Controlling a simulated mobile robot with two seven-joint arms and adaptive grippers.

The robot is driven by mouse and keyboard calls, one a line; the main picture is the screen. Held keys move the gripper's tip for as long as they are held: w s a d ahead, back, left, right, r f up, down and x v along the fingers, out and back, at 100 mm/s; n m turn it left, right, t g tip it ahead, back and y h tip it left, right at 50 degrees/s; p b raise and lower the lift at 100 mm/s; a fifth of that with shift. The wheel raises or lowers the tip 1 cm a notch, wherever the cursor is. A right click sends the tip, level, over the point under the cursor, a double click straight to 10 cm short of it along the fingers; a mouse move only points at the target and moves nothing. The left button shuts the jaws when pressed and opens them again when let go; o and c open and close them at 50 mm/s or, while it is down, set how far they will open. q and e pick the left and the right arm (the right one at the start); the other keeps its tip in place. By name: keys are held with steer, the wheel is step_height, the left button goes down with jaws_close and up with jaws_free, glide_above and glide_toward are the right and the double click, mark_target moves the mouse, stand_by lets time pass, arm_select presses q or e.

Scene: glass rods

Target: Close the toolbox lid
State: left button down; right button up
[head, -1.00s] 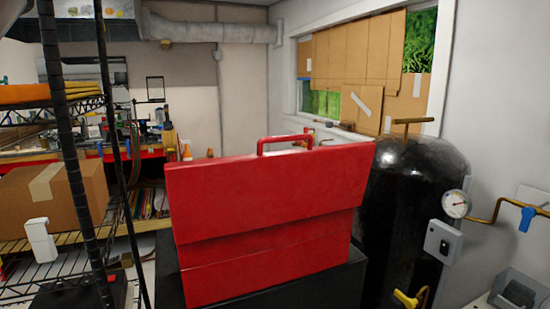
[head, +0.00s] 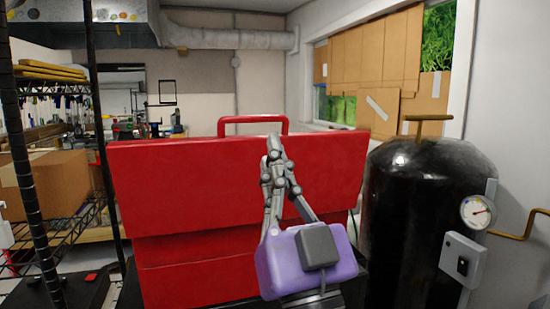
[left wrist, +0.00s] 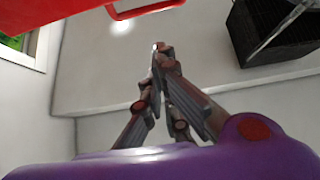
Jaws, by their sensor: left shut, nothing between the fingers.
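The red toolbox stands in the middle of the head view, its lower body (head: 195,270) on a dark support. Its wide lid panel (head: 190,190) stands raised above the body, with a red handle (head: 252,122) at its top edge. My left gripper (head: 273,138), with a purple housing, is in front of the panel. Its grey fingers are shut and empty, and their tips point up just below the handle. In the left wrist view the fingertips (left wrist: 160,48) are close to the handle (left wrist: 146,11). I cannot tell whether they touch the lid. The toolbox's inside is hidden.
A black tank (head: 415,220) with a gauge and a grey box stands close on the right. A wire shelf with a cardboard box (head: 65,185) is on the left. A boarded window is behind. The space above the toolbox is clear.

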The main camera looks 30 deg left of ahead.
mark_target(261, 120)
arm_select(q)
steer(key=shift+w+a+r+p, duration=0.8)
steer(key=shift+w+a+p, duration=0.1)
steer(key=shift+w+a, duration=0.2)
steer(key=shift+w+a+r+p, duration=0.85)
steer(key=shift+w+a, duration=0.1)
steer(key=shift+a, duration=0.3)
steer(key=shift+w+a+r+p, duration=0.8)
steer(key=shift+w+a+p, duration=0.1)
steer(key=shift+w+a, duration=0.2)
arm_select(e)
step_height(261, 120, up, 6)
steer(key=w, duration=0.1)
steer(key=shift+w+d, duration=0.2)
steer(key=shift+d, duration=0.05)
steer(key=shift+w+t, duration=0.15)
steer(key=shift+t, duration=0.15)
